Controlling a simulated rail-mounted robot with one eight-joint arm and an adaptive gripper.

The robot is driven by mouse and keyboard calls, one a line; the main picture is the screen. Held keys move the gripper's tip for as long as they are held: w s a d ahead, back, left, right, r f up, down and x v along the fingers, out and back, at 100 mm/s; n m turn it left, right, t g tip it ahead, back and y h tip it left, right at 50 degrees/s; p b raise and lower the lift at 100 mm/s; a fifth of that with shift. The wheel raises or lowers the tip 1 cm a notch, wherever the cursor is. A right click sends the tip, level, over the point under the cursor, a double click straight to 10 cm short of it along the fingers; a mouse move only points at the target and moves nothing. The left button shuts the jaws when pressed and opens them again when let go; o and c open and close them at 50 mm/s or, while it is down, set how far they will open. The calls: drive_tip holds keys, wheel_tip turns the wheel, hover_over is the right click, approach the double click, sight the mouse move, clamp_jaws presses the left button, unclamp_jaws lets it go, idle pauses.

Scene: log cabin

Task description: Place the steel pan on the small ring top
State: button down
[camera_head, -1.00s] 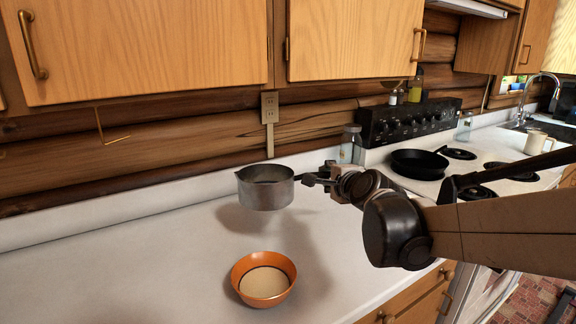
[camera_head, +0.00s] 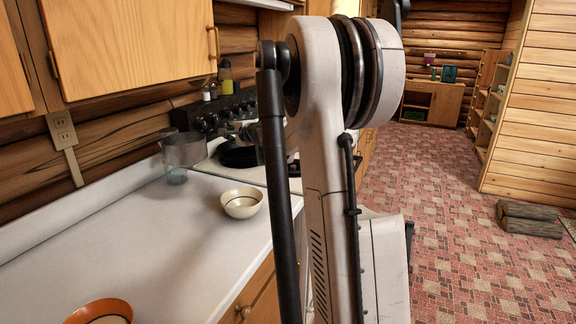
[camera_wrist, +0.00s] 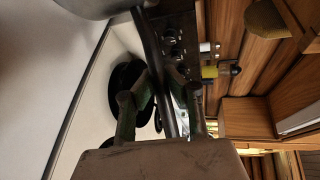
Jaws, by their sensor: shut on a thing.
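The steel pan (camera_head: 183,150) is held up over the far end of the counter, beside the stove's left edge. My gripper (camera_wrist: 165,98) is shut on the pan's dark handle (camera_wrist: 150,50) in the wrist view, where the pan's body (camera_wrist: 98,6) shows at the top edge. In the head view my gripper (camera_head: 245,134) is small and partly hidden by my arm. The stove top (camera_head: 212,164) is mostly hidden behind my arm. I cannot make out the small ring in the head view.
A glass jar (camera_head: 175,174) stands on the counter just below the pan. A cream bowl (camera_head: 242,203) and an orange bowl (camera_head: 100,312) are on the counter (camera_head: 150,235). The stove's knob panel (camera_head: 215,112) and bottles (camera_head: 226,80) stand behind. Cabinets (camera_head: 125,45) hang above.

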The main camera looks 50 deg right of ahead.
drive_tip(key=s+d+f+p, duration=0.1)
drive_tip(key=s+d, duration=0.2)
drive_tip(key=d, duration=0.8)
drive_tip(key=s+d+f+h+p, duration=0.1)
drive_tip(key=s+d, duration=0.1)
drive_tip(key=d, duration=0.9)
drive_tip(key=s+d+f+p, duration=0.1)
drive_tip(key=s+d, duration=0.2)
drive_tip(key=d, duration=0.7)
drive_tip(key=shift+m, duration=0.4)
drive_tip(key=shift+s+d+f, duration=0.8)
drive_tip(key=shift+d+f, duration=0.9)
drive_tip(key=shift+f, duration=0.15)
drive_tip(key=shift+s+d+f, duration=0.75)
drive_tip(key=shift+d+f, duration=0.95)
drive_tip(key=shift+f, duration=0.1)
drive_tip(key=shift+s+d+f, duration=0.8)
drive_tip(key=shift+d+f, duration=0.9)
drive_tip(key=shift+f, duration=0.15)
drive_tip(key=shift+b, duration=0.3)
drive_tip(key=c, duration=1.8)
unclamp_jaws()
drive_tip(key=v, duration=1.2)
drive_tip(key=shift+a+f, duration=0.1)
drive_tip(key=shift+a, duration=0.05)
